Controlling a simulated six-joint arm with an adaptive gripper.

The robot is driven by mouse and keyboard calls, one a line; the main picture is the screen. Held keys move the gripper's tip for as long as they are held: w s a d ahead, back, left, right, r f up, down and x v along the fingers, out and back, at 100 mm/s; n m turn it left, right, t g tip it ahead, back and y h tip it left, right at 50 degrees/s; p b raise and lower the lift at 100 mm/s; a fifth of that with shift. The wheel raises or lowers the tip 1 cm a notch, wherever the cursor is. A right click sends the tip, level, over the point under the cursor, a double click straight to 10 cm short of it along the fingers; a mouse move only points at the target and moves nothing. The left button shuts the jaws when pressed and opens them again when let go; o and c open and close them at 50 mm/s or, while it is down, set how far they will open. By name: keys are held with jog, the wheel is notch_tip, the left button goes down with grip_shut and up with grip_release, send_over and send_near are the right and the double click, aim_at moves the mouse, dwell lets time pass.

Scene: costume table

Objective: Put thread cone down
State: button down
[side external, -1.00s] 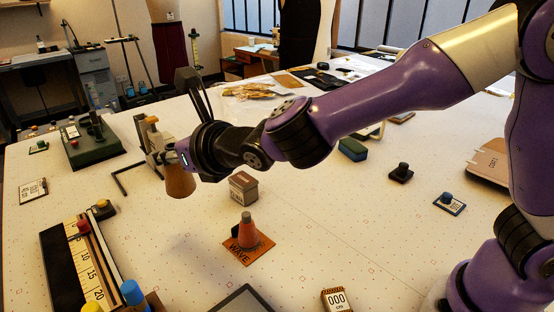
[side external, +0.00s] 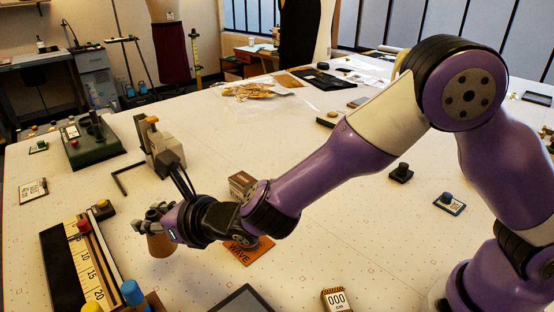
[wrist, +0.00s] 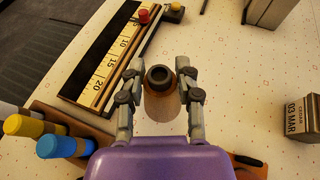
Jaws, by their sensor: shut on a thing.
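The thread cone (side external: 160,245) is a brown-orange cone with its wide end down. In the side view it is low over the white table, left of the orange WAVE card (side external: 250,252); whether its base touches the table I cannot tell. My gripper (side external: 152,226) is shut around its upper part. In the wrist view the cone (wrist: 160,98) stands between the two fingers (wrist: 160,88), its dark hollow top facing the camera. My arm hides most of the WAVE card and whatever stands on it.
A long ruler board (side external: 80,262) with a red knob lies to the left of the cone. Blue and yellow cylinders (side external: 132,292) stand at the front left. A small box (side external: 241,183) and a grey stand (side external: 160,142) are behind my gripper. White table is bare around the cone.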

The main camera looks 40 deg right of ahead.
jog(key=shift+f, duration=2)
jog(key=c, duration=0.5)
grip_release()
jog(key=shift+f, duration=0.15)
jog(key=shift+c, duration=0.2)
